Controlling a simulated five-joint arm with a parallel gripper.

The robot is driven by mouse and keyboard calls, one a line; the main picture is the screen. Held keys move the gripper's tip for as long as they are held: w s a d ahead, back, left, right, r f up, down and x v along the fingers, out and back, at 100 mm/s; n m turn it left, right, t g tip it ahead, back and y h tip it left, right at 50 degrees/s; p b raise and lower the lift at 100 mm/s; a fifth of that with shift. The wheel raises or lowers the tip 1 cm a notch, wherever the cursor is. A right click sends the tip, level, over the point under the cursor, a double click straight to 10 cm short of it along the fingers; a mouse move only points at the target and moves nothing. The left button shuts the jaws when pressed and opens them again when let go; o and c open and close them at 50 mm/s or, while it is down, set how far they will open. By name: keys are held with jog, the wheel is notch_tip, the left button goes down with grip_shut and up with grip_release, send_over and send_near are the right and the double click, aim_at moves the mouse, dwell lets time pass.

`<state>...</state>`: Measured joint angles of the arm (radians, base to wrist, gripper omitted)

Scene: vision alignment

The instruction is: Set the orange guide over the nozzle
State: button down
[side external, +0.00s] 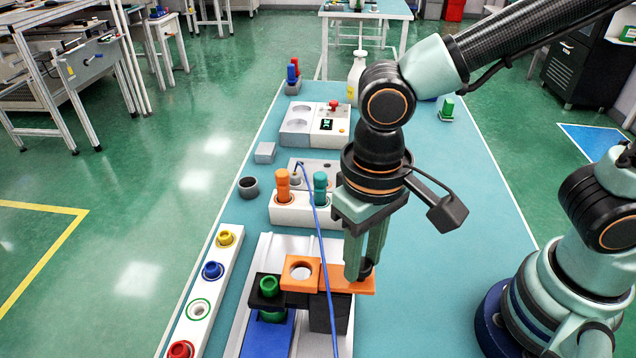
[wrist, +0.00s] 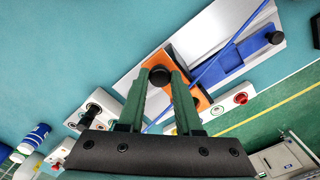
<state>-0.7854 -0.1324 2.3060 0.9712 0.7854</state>
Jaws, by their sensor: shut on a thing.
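The orange guide (side external: 301,274) is a flat piece with a round opening at its left end; it also shows in the wrist view (wrist: 154,60). My gripper (side external: 362,268) points down at the guide's right end, shut on its dark round knob, which shows between the fingertips in the wrist view (wrist: 160,76). A green, ringed upright piece (side external: 268,286), possibly the nozzle, stands in a black block at the left of the guide. The opening is beside this piece, not over it. A black block (side external: 331,314) is below the guide; contact is unclear.
A blue cable (side external: 321,240) crosses in front of the guide. A white strip (side external: 190,325) with coloured round fittings lies at left. A white holder (side external: 300,212) with orange and teal pegs stands behind. The bench right of the gripper (side external: 455,270) is clear.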

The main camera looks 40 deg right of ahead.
aim_at(320, 274)
jog(key=shift+w+a, duration=1.95)
jog(key=shift+r, duration=0.1)
jog(key=c, duration=0.6)
grip_release()
notch_tip(320, 274, up, 12)
jog(key=w+d+f+t, duration=0.1)
jog(key=d+t, duration=0.1)
jog(key=d, duration=0.6)
jog(key=w+d+f+t, duration=0.1)
jog(key=d, duration=0.7)
jog(key=w+d+f+t, duration=0.1)
jog(key=w+d+t, duration=0.1)
jog(key=d, duration=0.6)
jog(key=shift+d+t, duration=0.3)
